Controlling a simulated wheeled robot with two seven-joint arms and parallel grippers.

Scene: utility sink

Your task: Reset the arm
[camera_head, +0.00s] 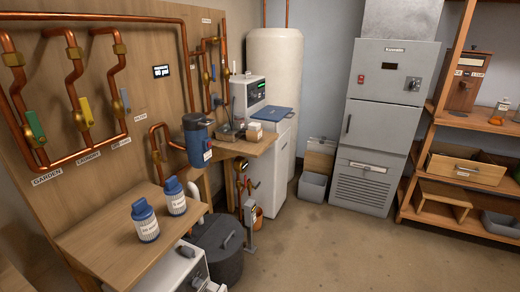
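Neither of my grippers and neither of my arms shows in the head view. I cannot see whether they are open or shut, or whether they hold anything. No single object in view is marked out by the task. Two blue-and-white bottles stand upright on the wooden shelf (105,235), a nearer bottle (145,222) and a farther bottle (175,198).
Copper pipes with coloured valve handles (35,124) run along the left wooden panel. A blue canister (198,140) hangs beyond the shelf. A dark lidded tub (220,250) stands below. A grey cabinet (385,130) and wooden rack (470,130) stand behind open floor (360,250).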

